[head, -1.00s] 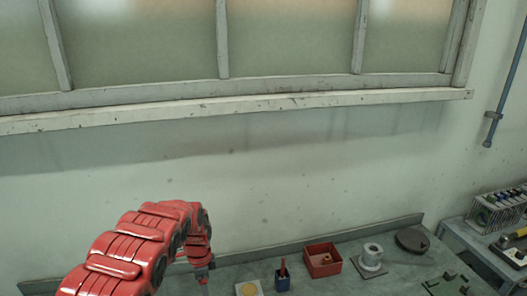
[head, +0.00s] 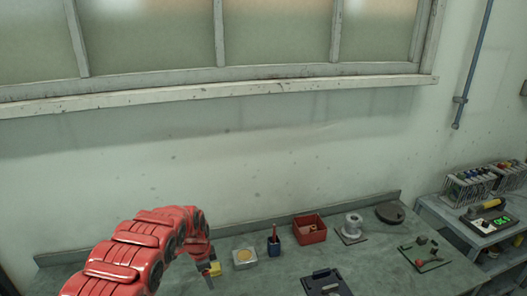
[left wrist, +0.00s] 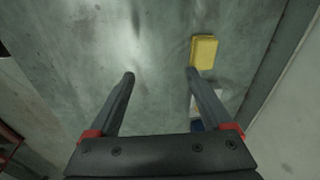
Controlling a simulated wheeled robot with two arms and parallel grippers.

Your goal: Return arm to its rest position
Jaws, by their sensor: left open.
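My left arm, red and segmented, comes in from the lower left in the head view and bends down over the workbench (head: 80,264). Its left gripper (head: 209,281) is small and partly hidden there. In the left wrist view, the left gripper (left wrist: 160,75) has two dark fingers spread apart with nothing between them. A yellow block (left wrist: 203,52) lies on the grey surface just beyond the right finger. A yellow piece (head: 214,268) also shows beside the gripper in the head view. My right gripper is not in view. No gate valve can be made out.
On the bench are a tray with a yellow disc (head: 244,258), blue cup (head: 274,246), red box (head: 309,229), grey spool (head: 352,228), dark disc (head: 390,212), green mat (head: 425,254) and dark device (head: 326,284). A shelf unit (head: 440,208) stands right. The wall rises behind.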

